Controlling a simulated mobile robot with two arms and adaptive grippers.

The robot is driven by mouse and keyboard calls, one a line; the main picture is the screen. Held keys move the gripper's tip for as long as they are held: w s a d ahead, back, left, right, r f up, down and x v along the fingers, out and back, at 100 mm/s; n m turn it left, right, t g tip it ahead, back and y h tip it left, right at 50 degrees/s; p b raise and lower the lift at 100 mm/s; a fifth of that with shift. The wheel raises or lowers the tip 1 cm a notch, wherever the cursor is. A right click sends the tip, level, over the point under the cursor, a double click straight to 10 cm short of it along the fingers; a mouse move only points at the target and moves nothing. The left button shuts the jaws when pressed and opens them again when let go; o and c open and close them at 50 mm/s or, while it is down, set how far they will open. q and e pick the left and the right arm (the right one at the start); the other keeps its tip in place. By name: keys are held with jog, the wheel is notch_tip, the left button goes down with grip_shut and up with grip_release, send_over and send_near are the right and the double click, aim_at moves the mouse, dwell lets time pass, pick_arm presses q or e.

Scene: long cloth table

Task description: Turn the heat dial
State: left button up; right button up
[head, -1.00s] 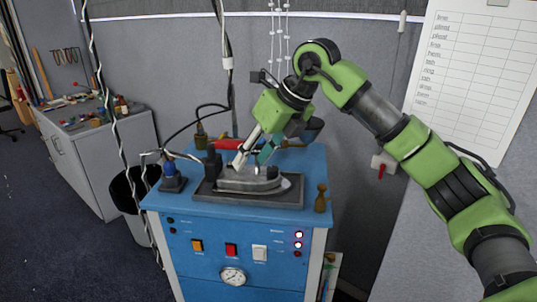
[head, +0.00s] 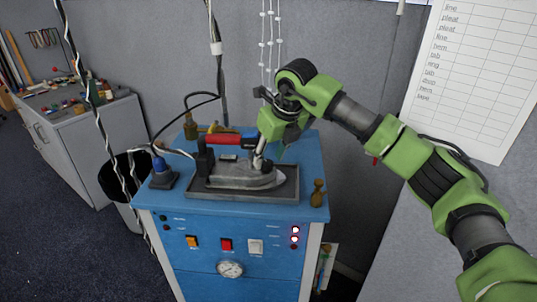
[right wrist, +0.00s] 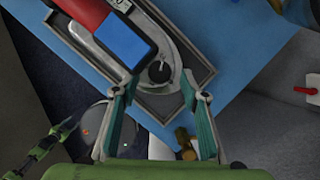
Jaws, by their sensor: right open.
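The iron (head: 243,178) has a grey metal body and a red and blue handle. It sits in a dark tray (head: 225,195) on a blue cabinet. A round black dial (right wrist: 158,72) shows on top of the iron in the right wrist view, in front of the handle's blue end. My right gripper (right wrist: 159,84) is open, with its fingertips on either side of the dial. I cannot tell whether they touch it. In the head view my right gripper (head: 261,162) is low over the iron's front part, and the dial is hard to make out.
The blue cabinet (head: 190,216) has switches, lit lamps and a gauge on its front. A brown bottle-like piece (head: 318,193) stands at its right corner. Cables hang behind the iron.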

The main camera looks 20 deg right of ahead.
jog(key=shift+w+a+f, duration=0.1)
jog(key=shift+f, duration=0.5)
jog(key=shift+w+f, duration=0.15)
jog(key=shift+w, duration=0.05)
jog(key=shift+c, duration=1)
jog(key=shift+s, duration=0.1)
jog(key=c, duration=0.9)
pick_arm(q)
jog(key=shift+s+r, duration=0.2)
jog(key=shift+s, duration=0.6)
